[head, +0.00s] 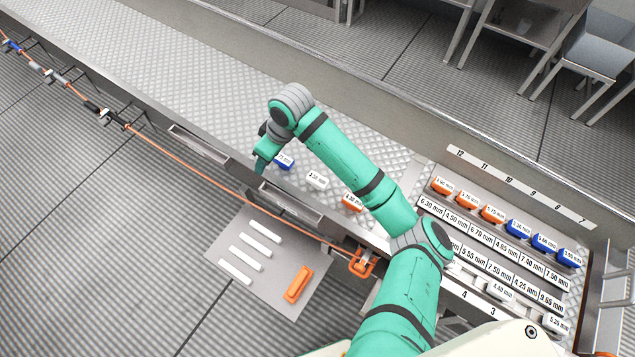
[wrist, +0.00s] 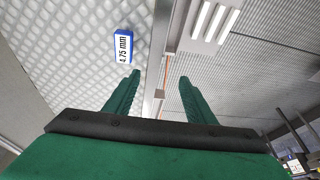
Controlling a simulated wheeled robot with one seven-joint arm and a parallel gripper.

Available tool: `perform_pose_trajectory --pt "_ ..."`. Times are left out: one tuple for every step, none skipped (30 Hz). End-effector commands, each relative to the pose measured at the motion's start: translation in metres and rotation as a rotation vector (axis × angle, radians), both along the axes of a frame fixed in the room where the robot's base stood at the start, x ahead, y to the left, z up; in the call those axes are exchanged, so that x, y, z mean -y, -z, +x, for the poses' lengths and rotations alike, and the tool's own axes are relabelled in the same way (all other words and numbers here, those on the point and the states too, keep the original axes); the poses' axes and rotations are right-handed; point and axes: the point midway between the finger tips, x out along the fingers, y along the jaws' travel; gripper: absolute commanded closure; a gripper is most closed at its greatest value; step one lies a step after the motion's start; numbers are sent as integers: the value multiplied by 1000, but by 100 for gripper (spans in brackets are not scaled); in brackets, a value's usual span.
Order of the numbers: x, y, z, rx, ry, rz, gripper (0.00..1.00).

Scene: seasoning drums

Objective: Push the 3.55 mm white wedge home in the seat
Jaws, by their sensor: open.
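No wedge that I can read as 3.55 mm shows. A white wedge (head: 316,180) with a label too small to read surely lies on the patterned metal deck, between a blue wedge (head: 284,162) and an orange wedge (head: 352,202). My gripper (head: 260,170) is at the deck's front edge, just left of the blue wedge. In the wrist view my gripper (wrist: 160,76) has its fingers apart with nothing between them. The blue wedge (wrist: 124,45), marked 4.75 mm, lies beyond the left fingertip. I cannot tell which opening is the seat; recessed slots (head: 290,207) show along the front edge.
A numbered rack (head: 480,222) at right holds orange, blue and white wedges beside size labels. A grey panel (head: 240,290) below the front edge carries white bars (head: 265,232) and an orange piece (head: 298,284). An orange cable (head: 180,160) runs along the front. The deck's left is clear.

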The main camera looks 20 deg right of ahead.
Motion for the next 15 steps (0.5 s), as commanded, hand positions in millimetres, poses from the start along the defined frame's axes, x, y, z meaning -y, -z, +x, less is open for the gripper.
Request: perform_pose_trajectory --pt "29 0 -7 -42 4 -62 50" --pt "42 0 -11 -66 6 -91 50" --pt "58 0 -18 -99 8 -127 50" --pt "70 -1 -23 -122 10 -152 50" --pt "81 -1 -27 -143 13 -174 50" --pt "94 -2 -32 -167 16 -199 50" --pt "101 -3 -36 -183 17 -215 50" --pt "109 -3 -39 -198 20 -230 50" --pt "116 -4 -43 -213 22 -245 50" --pt "120 -4 -45 -222 24 -253 50" --pt "124 -4 -47 -230 25 -259 50" --pt "127 -3 -49 -237 26 -266 50" --pt "129 -1 -49 -241 27 -269 50" --pt "130 1 -50 -245 27 -272 50" --pt "130 6 -50 -245 28 -271 50"
